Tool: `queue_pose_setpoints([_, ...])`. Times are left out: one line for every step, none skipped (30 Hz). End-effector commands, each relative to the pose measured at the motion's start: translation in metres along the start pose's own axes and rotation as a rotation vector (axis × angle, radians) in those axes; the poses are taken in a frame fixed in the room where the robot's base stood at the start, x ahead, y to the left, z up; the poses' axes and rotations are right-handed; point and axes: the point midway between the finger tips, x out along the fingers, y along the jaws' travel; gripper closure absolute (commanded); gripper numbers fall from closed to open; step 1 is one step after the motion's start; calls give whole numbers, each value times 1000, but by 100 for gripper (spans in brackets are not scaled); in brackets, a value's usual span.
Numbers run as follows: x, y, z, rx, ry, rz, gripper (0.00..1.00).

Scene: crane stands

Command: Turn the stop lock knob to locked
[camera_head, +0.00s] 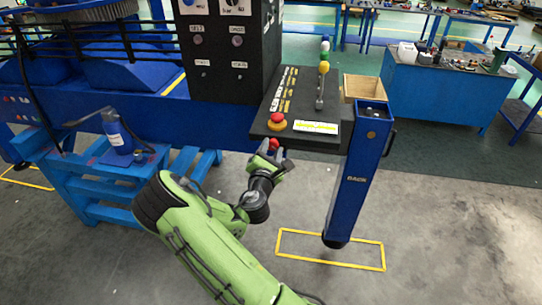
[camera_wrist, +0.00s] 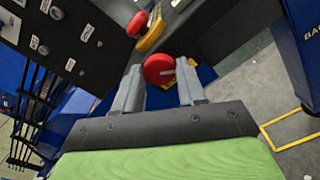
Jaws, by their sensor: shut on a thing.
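The stop lock knob is a round red knob (camera_head: 273,144) low on the front of the dark control panel, below the panel's top.
A red mushroom button on a yellow base (camera_head: 277,122) sits on the panel top just above the knob. A lever with a yellow ball (camera_head: 323,68) stands behind it. A blue post (camera_head: 358,175) is close on the right. Grey floor is free in front.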

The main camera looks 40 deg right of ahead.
Motion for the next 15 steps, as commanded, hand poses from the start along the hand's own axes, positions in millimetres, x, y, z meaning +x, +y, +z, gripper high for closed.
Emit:
queue_pose_setpoints([0, -2, -3, 46, -2, 1, 90])
queue_pose_setpoints([0, -2, -3, 74, -2, 1, 90])
queue_pose_setpoints([0, -2, -3, 113, -1, 1, 90])
queue_pose_setpoints([0, -2, -3, 141, -1, 1, 90])
queue_pose_setpoints([0, -2, -3, 171, -2, 2, 90])
queue_pose_setpoints([0, -2, -3, 208, -1, 1, 90])
queue_pose_setpoints([0, -2, -3, 238, -1, 1, 90])
queue_pose_setpoints([0, -2, -3, 266, -1, 1, 90])
queue_pose_setpoints([0, -2, -3, 304, -2, 2, 90])
queue_pose_setpoints([0, -2, -3, 332, -1, 1, 90])
queue_pose_setpoints([0, -2, -3, 361, -1, 1, 90])
queue_pose_setpoints([0, -2, -3, 399, -1, 1, 90])
queue_pose_setpoints([0, -2, -3, 428, -1, 2, 90])
queue_pose_setpoints([0, -2, -3, 455, -1, 2, 90])
queue_pose_setpoints([0, -2, -3, 494, -1, 1, 90])
